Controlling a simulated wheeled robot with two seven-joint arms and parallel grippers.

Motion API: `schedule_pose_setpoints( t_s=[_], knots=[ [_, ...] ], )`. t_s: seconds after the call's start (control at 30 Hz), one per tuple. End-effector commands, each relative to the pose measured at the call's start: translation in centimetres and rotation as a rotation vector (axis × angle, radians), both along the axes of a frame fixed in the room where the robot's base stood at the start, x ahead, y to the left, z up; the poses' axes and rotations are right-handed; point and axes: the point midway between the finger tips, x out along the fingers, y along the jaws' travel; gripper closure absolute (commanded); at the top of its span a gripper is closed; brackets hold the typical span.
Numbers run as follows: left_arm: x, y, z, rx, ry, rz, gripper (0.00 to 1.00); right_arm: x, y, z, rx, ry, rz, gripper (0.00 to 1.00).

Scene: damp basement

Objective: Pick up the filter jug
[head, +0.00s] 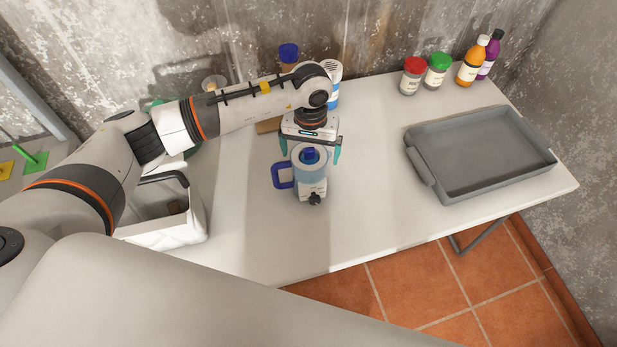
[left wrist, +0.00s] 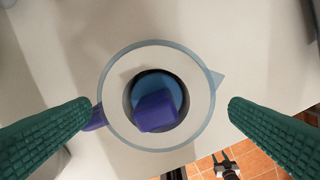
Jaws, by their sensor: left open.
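The filter jug (head: 310,171) stands upright on the white table, with a pale blue clear body, a purple-blue handle (head: 284,176) on its left and a blue lid knob. Its lower front looks white with a black knob. My left gripper (head: 310,149) is open right above it, teal fingers on either side of the jug's top. In the left wrist view the jug's round white lid (left wrist: 118,95) lies between and beyond the open green fingers (left wrist: 160,106), which seem apart from it; the handle is partly hidden by one finger.
A grey tray (head: 432,181) is at the right. Behind it stand a red-capped jar (head: 412,76), a green-capped jar (head: 437,71), an orange bottle (head: 471,63) and a purple bottle (head: 492,57). A white basket (head: 182,229) sits left. Containers behind my arm are partly hidden. The table front is clear.

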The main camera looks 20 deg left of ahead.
Motion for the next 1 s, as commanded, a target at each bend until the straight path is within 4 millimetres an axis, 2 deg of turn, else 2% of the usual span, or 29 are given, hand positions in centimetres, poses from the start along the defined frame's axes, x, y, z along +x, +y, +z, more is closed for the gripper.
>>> schedule_pose_setpoints(
  t_s=[0.3,0.6,1.0],
  knots=[
    [0.1,0.4,-4.5,-0.002,0.003,0.0,0.0,0.0,0.2,-1.5,0.002,-0.001,0.0,0.51],
    [0.2,0.4,-4.9,-0.002,0.001,0.0,0.02,0.0,0.3,-1.4,0.004,-0.001,-0.001,0.51],
    [0.1,0.4,-4.9,-0.002,0.001,0.0,0.67,0.1,0.3,-1.4,0.004,-0.002,-0.001,0.51]
  ],
)
